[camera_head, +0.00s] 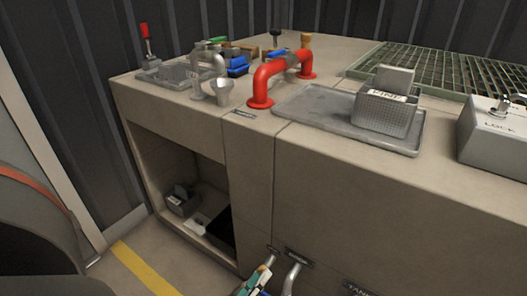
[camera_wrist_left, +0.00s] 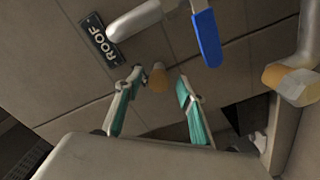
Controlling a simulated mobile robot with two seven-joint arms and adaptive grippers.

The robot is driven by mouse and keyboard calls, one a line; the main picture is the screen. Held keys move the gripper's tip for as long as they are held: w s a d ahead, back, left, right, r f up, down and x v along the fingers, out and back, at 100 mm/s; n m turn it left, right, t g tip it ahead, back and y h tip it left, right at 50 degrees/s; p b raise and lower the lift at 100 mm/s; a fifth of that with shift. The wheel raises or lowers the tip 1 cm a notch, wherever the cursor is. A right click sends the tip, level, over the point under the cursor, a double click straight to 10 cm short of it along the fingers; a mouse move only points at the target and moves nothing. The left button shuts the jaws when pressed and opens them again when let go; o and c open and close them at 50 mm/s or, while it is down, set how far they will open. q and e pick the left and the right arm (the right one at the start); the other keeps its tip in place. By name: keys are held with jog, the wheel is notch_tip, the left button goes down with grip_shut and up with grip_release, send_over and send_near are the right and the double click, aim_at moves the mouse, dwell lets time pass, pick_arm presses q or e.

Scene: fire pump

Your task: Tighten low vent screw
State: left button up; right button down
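A small tan knob on a short metal stem (camera_wrist_left: 157,79), which looks like the low vent screw, sticks out of the panel in the left wrist view. My left gripper (camera_wrist_left: 160,77) is open, with one teal finger on each side of the knob. The knob sits between the fingertips with a visible gap, closer to the left fingertip; I cannot tell how far away it is in depth. In the head view my left gripper (camera_head: 266,264) shows at the bottom edge, low in front of the cabinet, and hides the knob. My right gripper is not in view.
A grey pipe with a blue lever (camera_wrist_left: 207,38) and a ROOF label (camera_wrist_left: 98,40) are close above the fingers. Another pipe with a tan end (camera_wrist_left: 290,82) is at right. The cabinet top holds a red pipe (camera_head: 262,86) and a tray (camera_head: 300,108) bearing a grey basket (camera_head: 386,112).

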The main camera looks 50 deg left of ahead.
pick_arm(q)
jog(key=shift+v, duration=2.15)
